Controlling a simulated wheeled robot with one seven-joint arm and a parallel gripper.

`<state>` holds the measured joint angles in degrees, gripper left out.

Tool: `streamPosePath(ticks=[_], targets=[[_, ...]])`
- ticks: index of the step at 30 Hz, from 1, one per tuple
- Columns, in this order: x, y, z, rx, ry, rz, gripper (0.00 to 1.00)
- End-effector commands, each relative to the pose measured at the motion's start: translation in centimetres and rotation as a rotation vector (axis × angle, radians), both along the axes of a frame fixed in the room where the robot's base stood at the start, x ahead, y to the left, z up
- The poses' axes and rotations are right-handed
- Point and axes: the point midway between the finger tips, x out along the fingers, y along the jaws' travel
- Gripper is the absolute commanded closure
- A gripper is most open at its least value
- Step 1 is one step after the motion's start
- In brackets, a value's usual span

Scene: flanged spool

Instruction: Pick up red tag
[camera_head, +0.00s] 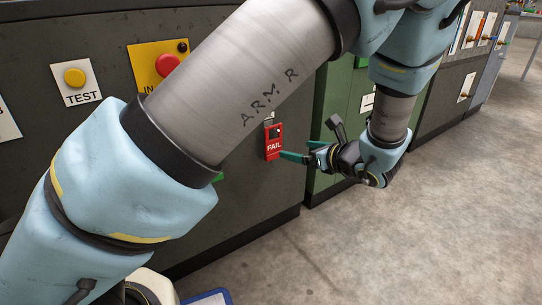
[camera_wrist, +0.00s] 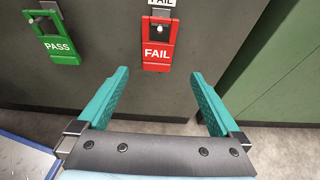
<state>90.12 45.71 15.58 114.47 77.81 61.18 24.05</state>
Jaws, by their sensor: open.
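The red tag (camera_head: 273,142), marked FAIL, hangs on a small hook on the front of a dark cabinet. In the wrist view the red tag (camera_wrist: 158,45) hangs upright below a white FAIL label, ahead of the gap between my fingers. My gripper (camera_head: 294,152) has teal fingers. In the wrist view my gripper (camera_wrist: 160,85) is open with nothing between its fingers. The fingertips are just short of the tag and lower in the picture. In the head view the tips are close to the tag's right side; whether they touch is unclear.
A green PASS tag (camera_wrist: 56,42) hangs left of the red tag. A TEST panel with a yellow button (camera_head: 75,77) and a red button (camera_head: 167,65) are on the dark cabinet (camera_head: 230,235). A green cabinet (camera_head: 335,100) stands to the right. The floor (camera_head: 400,235) in front is clear.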

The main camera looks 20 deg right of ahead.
Motion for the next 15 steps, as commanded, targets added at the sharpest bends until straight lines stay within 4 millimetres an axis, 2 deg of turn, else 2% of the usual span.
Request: streamPosePath(ticks=[9,15], targets=[[4.1,0.9,-1.7,0.000,-0.001,0.002,0.00],[5.4,1.2,-2.2,0.000,0.001,0.002,0.00]])
